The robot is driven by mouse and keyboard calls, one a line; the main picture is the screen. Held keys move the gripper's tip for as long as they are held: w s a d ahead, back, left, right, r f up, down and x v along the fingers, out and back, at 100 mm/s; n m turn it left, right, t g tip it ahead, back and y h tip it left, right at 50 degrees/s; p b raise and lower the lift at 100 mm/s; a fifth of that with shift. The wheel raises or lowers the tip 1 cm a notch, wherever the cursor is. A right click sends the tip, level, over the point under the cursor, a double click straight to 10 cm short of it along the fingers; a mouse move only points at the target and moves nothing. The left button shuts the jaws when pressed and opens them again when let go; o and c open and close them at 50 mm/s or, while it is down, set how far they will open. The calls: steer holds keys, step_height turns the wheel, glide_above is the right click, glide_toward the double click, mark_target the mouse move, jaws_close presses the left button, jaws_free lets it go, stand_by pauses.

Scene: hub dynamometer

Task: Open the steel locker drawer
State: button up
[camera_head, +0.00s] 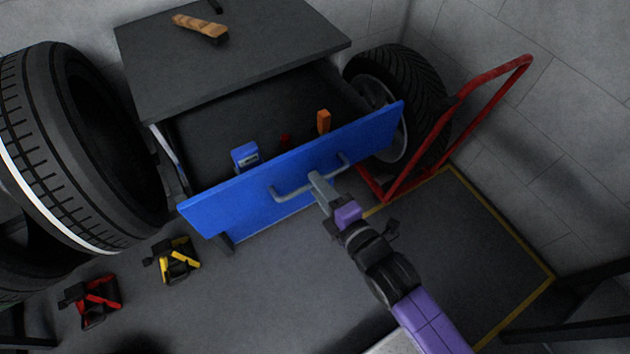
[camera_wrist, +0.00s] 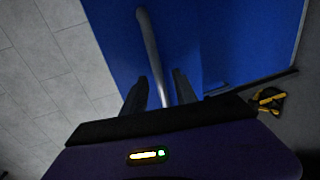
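The steel locker drawer has a blue front (camera_head: 245,195) and stands pulled out from under the dark cabinet top (camera_head: 225,65). Its inside shows in the head view. A grey bar handle (camera_head: 285,193) runs across the front; it also shows in the wrist view (camera_wrist: 149,40). My gripper (camera_head: 318,180) is at the handle, right of its middle. In the wrist view my two fingers (camera_wrist: 160,88) stand on either side of the bar, with narrow gaps showing, so it looks open around the bar. Contact at the fingertips is hard to make out.
A blue box (camera_head: 245,156) and an orange item (camera_head: 323,121) are in the drawer. A wood-coloured object (camera_head: 201,26) lies on top. Tyres (camera_head: 75,145) stand left; a red trolley (camera_head: 460,110) with a wheel (camera_head: 405,85) stands right. Yellow (camera_head: 176,260) and red (camera_head: 95,299) items lie on the floor.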

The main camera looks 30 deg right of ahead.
steer(key=v, duration=0.5)
steer(key=shift+s, duration=0.35)
steer(key=s+r+m, duration=0.4)
steer(key=s+m, duration=0.5)
steer(key=s, duration=0.2)
steer(key=s+r+m, duration=0.5)
steer(key=s+m, duration=0.4)
steer(key=s, duration=0.1)
steer(key=shift+s+g, duration=0.4)
